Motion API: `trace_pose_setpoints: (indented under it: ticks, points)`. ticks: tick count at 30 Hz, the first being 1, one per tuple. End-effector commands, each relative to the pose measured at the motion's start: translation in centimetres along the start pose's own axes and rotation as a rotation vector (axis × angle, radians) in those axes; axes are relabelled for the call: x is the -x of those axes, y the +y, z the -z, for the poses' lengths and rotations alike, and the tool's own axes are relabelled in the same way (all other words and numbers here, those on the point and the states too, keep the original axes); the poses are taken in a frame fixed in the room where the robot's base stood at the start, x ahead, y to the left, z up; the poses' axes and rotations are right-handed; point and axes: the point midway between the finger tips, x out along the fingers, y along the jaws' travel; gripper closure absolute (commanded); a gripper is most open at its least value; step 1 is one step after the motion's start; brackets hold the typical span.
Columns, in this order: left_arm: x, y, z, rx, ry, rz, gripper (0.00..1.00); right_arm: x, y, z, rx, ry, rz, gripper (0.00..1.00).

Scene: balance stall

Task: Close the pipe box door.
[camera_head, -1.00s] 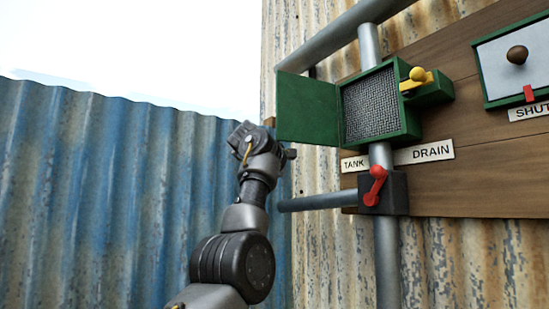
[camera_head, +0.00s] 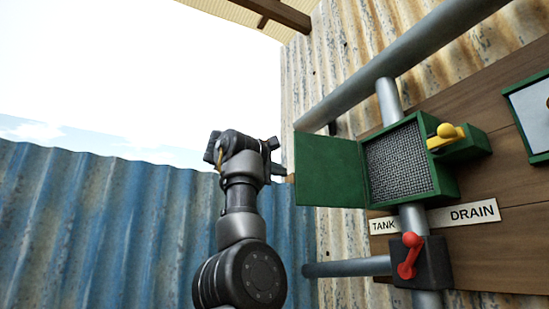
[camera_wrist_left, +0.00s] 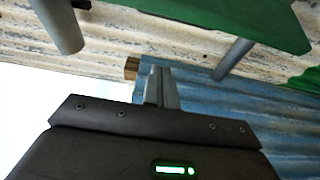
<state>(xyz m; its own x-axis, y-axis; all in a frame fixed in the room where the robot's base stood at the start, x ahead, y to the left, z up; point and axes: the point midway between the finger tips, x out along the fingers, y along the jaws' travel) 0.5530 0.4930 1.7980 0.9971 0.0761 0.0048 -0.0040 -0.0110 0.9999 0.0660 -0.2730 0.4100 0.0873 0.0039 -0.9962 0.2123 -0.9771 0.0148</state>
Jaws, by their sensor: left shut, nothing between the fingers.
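The pipe box (camera_head: 451,180) is a green box with a grey mesh face, fixed on the pipe. Its green door (camera_head: 330,170) stands open, swung out to the left. In the left wrist view the door (camera_wrist_left: 235,18) crosses the top right. My left gripper (camera_head: 279,170) is just left of the door's free edge, partly hidden by my wrist in the head view. In the left wrist view its fingers (camera_wrist_left: 161,84) are together and empty, with a visible gap to the door. My right gripper is in neither view.
A yellow-knobbed latch (camera_head: 446,135) sits at the box's right. A red lever (camera_head: 410,256) is below, by the TANK and DRAIN labels (camera_head: 473,213). Grey pipes (camera_head: 400,55) run above and below. A blue corrugated fence (camera_head: 90,225) stands at left. A small brown block (camera_wrist_left: 131,68) shows near my fingers.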

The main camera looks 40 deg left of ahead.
Motion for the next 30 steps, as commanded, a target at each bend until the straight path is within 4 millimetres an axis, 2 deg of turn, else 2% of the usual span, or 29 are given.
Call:
trace_pose_setpoints:
  ticks: [1, 6, 8, 15, 27, 28, 30]
  points:
    - [-1.2, 0.7, -0.2, -0.001, -0.004, 0.003, 1.0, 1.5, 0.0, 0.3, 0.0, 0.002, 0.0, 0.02]
    - [-4.6, 0.6, -0.2, 0.0, -0.004, 0.002, 1.0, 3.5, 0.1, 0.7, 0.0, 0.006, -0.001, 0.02]
    - [-4.2, 0.1, -1.1, -0.003, 0.0, 0.0, 1.0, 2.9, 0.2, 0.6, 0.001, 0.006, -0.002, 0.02]
    - [-3.3, 0.0, -3.5, -0.002, -0.001, -0.001, 1.0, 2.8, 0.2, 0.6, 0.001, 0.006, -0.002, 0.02]
    - [-3.2, 0.0, -4.0, -0.001, -0.003, 0.0, 1.0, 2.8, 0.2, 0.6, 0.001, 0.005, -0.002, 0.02]
    - [-3.1, 0.0, -5.0, -0.003, -0.003, -0.001, 1.0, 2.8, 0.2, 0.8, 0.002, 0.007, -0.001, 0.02]
    - [-3.1, 0.0, -4.4, -0.002, -0.001, 0.0, 1.0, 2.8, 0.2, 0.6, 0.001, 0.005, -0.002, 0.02]
